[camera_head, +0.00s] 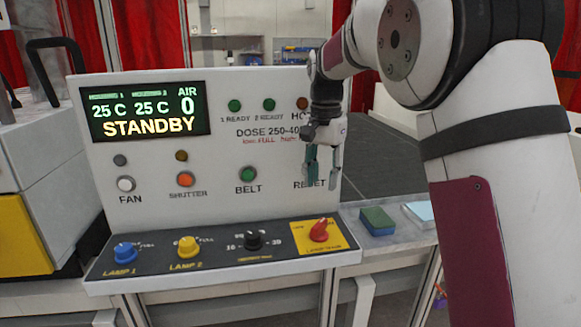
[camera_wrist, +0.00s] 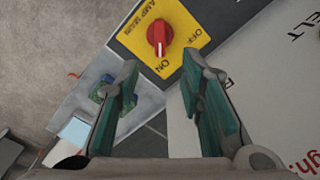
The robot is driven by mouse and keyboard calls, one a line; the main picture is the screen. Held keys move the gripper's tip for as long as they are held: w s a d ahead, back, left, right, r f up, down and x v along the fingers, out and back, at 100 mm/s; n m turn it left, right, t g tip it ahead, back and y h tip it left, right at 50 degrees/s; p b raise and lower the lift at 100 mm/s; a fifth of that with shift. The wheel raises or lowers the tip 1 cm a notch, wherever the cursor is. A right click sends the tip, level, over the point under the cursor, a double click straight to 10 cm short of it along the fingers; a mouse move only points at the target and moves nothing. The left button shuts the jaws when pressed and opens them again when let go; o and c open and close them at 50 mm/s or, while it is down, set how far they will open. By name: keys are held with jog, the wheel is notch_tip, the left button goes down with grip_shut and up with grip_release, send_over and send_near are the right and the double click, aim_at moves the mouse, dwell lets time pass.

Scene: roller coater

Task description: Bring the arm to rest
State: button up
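My gripper (camera_head: 322,184) hangs fingers-down in front of the right side of the control panel (camera_head: 217,222). In the head view it is above the red lamp main knob (camera_head: 319,230) on its yellow plate, and it hides part of the panel's lettering. In the wrist view my gripper's two green fingers (camera_wrist: 160,62) are spread apart with nothing between them. The red knob (camera_wrist: 160,34) shows beyond the fingertips, apart from them. My arm comes in from the right of the head view, bent at the elbow.
The display (camera_head: 151,112) reads STANDBY. Blue (camera_head: 125,252), yellow (camera_head: 188,247) and black (camera_head: 254,239) knobs line the sloped ledge. A green-topped sponge-like block (camera_head: 377,221) and a pale blue item (camera_head: 420,213) lie right of the panel. A dark belt surface (camera_head: 385,160) lies behind.

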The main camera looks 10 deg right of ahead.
jog(key=s+r+n+t, duration=0.1)
jog(key=s+r+n, duration=0.15)
jog(key=s, duration=0.55)
jog(key=s+r+n+t, duration=0.15)
jog(key=s+r, duration=0.25)
jog(key=s, duration=0.4)
jog(key=s+f+n+t, duration=0.1)
jog(key=s+f+n, duration=0.1)
jog(key=s, duration=0.6)
jog(key=s+f+n+t, duration=0.1)
jog(key=s+f+n, duration=0.2)
jog(key=s, duration=0.6)
jog(key=shift+s+f, duration=0.3)
jog(key=shift+f, duration=0.55)
jog(key=shift+t, duration=0.25)
